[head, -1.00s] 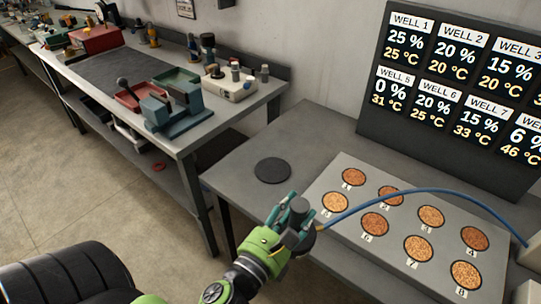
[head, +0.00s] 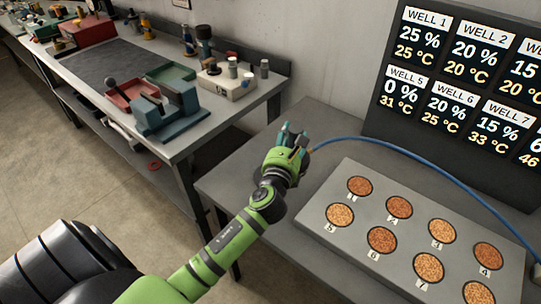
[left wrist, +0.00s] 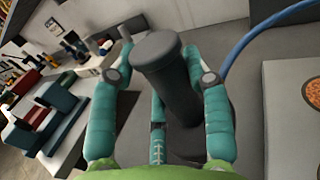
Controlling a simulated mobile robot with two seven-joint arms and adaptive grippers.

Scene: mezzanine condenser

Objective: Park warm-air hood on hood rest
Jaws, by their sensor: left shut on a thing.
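My left gripper (head: 289,146) is over the left part of the grey bench, its teal fingers closed around the warm-air hood. In the left wrist view, the hood (left wrist: 160,52) is a dark grey cylinder with a wider round cap, held between the fingers (left wrist: 160,100). A blue hose (head: 400,149) runs from beside the gripper to the right. The hood rest, a flat dark disc on the bench, is hidden behind my gripper and forearm in the head view. I cannot tell whether the hood touches it. My right gripper is not in view.
A pale block with several numbered grain wells (head: 331,243) lies right of my gripper. A dark display board (head: 385,122) stands behind it. A workbench with red and teal tools (head: 168,112) stands at the left. The grey bench (head: 310,118) is clear behind my gripper.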

